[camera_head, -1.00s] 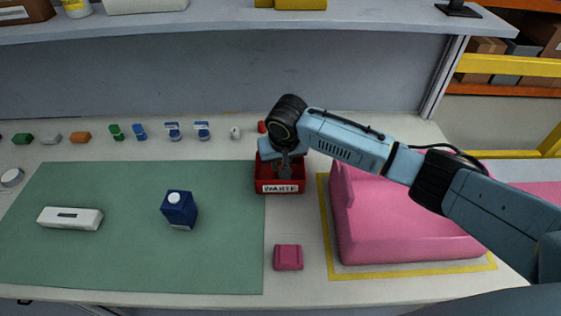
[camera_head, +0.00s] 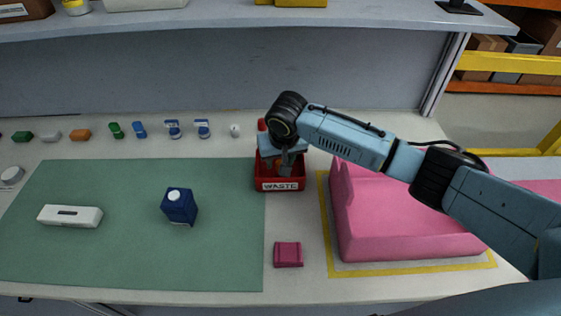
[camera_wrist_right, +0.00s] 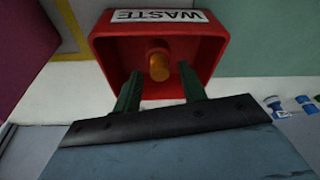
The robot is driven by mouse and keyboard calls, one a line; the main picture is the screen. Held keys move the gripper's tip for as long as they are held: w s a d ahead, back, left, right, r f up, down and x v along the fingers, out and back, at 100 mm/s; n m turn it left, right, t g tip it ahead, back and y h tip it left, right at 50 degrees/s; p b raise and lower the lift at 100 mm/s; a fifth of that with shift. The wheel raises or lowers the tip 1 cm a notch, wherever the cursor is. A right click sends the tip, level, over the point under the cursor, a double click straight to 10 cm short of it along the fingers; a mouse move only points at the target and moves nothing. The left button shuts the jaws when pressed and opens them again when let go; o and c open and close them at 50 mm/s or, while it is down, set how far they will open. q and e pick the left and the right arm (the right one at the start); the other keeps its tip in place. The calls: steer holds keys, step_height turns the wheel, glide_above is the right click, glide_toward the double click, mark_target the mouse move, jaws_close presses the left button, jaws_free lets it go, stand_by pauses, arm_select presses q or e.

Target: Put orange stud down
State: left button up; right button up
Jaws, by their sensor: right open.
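An orange stud (camera_wrist_right: 159,66) is in the red waste bin (camera_wrist_right: 115,51), between the two fingers of my right gripper (camera_wrist_right: 158,85) in the right wrist view. The fingers stand apart, with a gap on each side of the stud. In the head view my right gripper (camera_head: 287,163) reaches down into the waste bin (camera_head: 279,184), and the stud is not clearly seen there. The bin's front carries a white label reading WASTE. My left gripper is not in view.
A green mat (camera_head: 110,255) holds a white box (camera_head: 70,216) and a dark blue box (camera_head: 179,206). A large pink part (camera_head: 410,225) stands right of the bin. A small pink block (camera_head: 288,255) lies in front. Several small parts line the back.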

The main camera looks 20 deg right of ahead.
steer(key=p+v, duration=0.1)
steer(key=v, duration=1.1)
steer(key=shift+p, duration=0.4)
